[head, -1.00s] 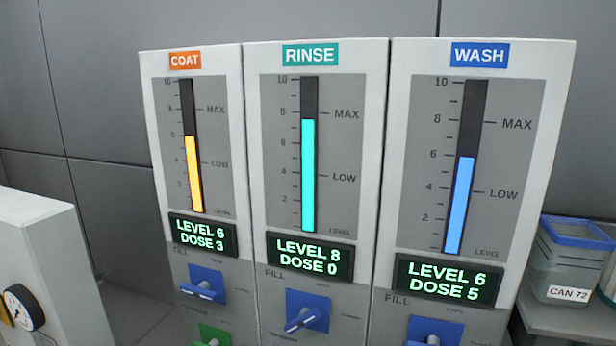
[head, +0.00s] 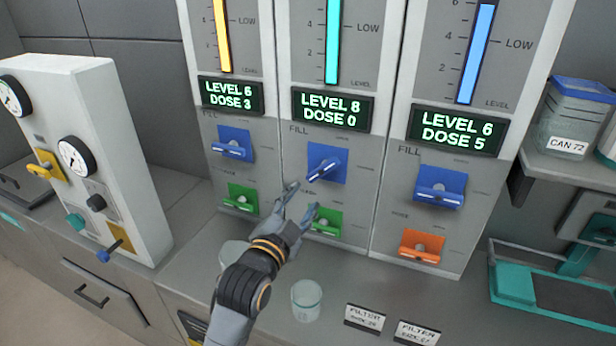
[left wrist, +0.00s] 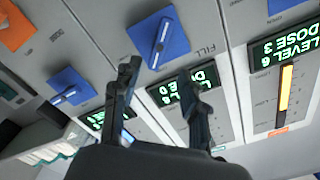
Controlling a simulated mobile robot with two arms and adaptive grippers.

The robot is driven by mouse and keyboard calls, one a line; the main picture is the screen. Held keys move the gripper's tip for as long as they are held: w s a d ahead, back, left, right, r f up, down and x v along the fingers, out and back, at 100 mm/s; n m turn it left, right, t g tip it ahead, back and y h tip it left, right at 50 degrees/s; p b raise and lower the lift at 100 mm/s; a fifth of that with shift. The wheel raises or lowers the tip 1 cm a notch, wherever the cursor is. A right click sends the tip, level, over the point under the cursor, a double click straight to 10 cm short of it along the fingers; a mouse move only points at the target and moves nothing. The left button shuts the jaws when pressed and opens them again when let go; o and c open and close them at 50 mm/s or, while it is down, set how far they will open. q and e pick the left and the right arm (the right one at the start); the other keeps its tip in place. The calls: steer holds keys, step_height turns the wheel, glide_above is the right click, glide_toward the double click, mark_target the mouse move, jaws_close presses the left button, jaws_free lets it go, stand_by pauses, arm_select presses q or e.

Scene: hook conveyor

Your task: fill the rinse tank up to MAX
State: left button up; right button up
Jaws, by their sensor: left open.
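The rinse panel (head: 288,165) is the middle one of three. Its display (head: 333,108) reads LEVEL 8, DOSE 0. The lower part of its teal level bar (head: 332,45) shows; the bar's top and MAX mark are out of view. Its blue FILL knob (head: 325,163) has a handle turned at a slant. A green knob (head: 327,221) sits below it. My left gripper (head: 302,198) is open and empty, in front of the panel, below and left of the FILL knob. In the left wrist view the gripper (left wrist: 160,82) is open with the rinse FILL knob (left wrist: 162,38) beyond its fingers.
The coat FILL knob (head: 232,144) is left and the wash FILL knob (head: 440,187) right. A clear cup (head: 306,300) stands on the counter near my arm, with label cards (head: 365,317) beside it. A gauge box (head: 95,150) stands left; CAN 72 (head: 568,120) is on a shelf right.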

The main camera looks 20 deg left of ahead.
mark_target(321, 173)
arm_select(q)
steer(key=w, duration=0.4)
steer(key=w+p, duration=0.1)
steer(key=w, duration=0.3)
steer(key=w+p, duration=0.1)
steer(key=w, duration=0.3)
steer(key=shift+w+d, duration=0.2)
steer(key=shift+d, duration=0.05)
jaws_close()
